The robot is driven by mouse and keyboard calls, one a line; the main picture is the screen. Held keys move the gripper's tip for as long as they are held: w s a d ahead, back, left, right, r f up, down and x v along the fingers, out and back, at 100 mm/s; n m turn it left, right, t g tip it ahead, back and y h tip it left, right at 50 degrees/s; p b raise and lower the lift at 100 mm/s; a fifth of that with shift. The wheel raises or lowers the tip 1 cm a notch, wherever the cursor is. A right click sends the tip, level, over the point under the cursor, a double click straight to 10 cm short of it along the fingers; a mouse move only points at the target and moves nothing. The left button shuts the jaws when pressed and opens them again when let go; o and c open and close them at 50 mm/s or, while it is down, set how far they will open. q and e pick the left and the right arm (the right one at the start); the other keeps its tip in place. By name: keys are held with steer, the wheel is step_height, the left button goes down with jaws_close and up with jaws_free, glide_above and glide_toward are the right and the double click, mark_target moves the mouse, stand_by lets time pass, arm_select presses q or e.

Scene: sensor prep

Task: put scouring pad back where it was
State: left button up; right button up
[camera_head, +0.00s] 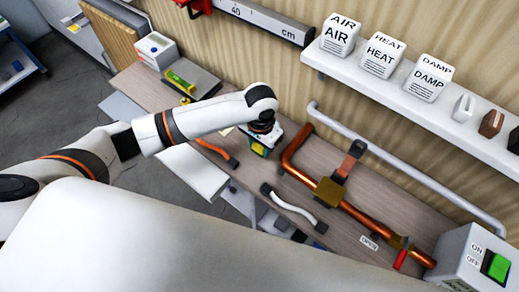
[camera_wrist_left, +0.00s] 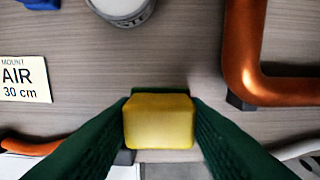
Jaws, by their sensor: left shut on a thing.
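My left gripper (camera_head: 259,148) is over the wooden bench, left of the copper pipe (camera_head: 293,150). In the left wrist view its two dark green fingers (camera_wrist_left: 160,125) are shut on a yellow block (camera_wrist_left: 160,122), which looks like the scouring pad. In the head view the yellow pad is small and partly hidden by my wrist. I cannot tell whether it touches the bench. My right gripper is not in view.
The bench (camera_head: 345,222) holds the copper pipe and a white-handled bar (camera_head: 292,208). An orange handle (camera_head: 215,152) and a card marked AIR 30 cm (camera_wrist_left: 25,79) lie to the left. A switch box (camera_head: 470,262) stands right. A shelf (camera_head: 400,100) holds labelled blocks.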

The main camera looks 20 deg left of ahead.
mark_target(260, 152)
arm_select(q)
steer(key=shift+f, duration=1.75)
steer(key=o, duration=0.9)
steer(key=shift+f, duration=0.15)
steer(key=shift+o, duration=0.2)
step_height(260, 152, up, 12)
steer(key=shift+d+r+b, duration=0.1)
steer(key=shift+r+b, duration=0.1)
steer(key=shift+b, duration=0.2)
